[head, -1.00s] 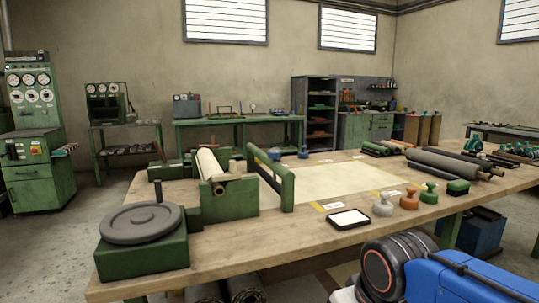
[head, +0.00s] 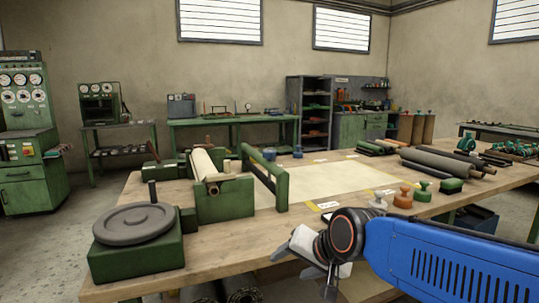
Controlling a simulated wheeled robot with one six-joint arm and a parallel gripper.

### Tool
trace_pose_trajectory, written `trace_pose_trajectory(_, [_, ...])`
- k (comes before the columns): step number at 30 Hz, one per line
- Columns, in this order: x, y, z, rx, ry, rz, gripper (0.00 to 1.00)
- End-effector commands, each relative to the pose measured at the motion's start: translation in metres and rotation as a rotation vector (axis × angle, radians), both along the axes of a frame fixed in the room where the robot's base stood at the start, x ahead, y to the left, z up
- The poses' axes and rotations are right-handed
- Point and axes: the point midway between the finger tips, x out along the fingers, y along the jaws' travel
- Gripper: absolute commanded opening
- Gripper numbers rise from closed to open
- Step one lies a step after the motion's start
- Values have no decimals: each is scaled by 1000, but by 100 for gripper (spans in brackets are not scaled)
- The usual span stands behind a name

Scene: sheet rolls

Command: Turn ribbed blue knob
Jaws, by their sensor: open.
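Two small blue knob-like parts show in the head view behind the green frame (head: 264,180) on the wooden bench. One blue part (head: 297,152) stands just right of the frame's far end. I cannot make out ribs at this size, so I cannot tell which is the ribbed blue knob. My gripper (head: 302,274) is open and empty at the bench's near edge, low in the middle of the view. It is well apart from the blue parts, nearer to me.
A grey disc (head: 133,222) on a green block and a roll (head: 205,168) in a green holder stand on the left. A pale sheet (head: 325,187) lies mid-bench. Grey, orange and green knobbed pieces (head: 403,197) stand along the right front; dark rolls (head: 445,164) lie behind.

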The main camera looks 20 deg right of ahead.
Motion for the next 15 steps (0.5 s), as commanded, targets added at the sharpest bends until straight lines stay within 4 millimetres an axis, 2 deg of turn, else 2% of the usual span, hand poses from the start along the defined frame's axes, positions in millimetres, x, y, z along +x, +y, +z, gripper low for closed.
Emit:
trace_pose_trajectory(1, [22,8,12,96,-32,-72,60])
trace_pose_trajectory(7, [100,26,61,538,-156,-387,60])
trace_pose_trajectory(15, [187,24,119,1178,-286,-777,60])
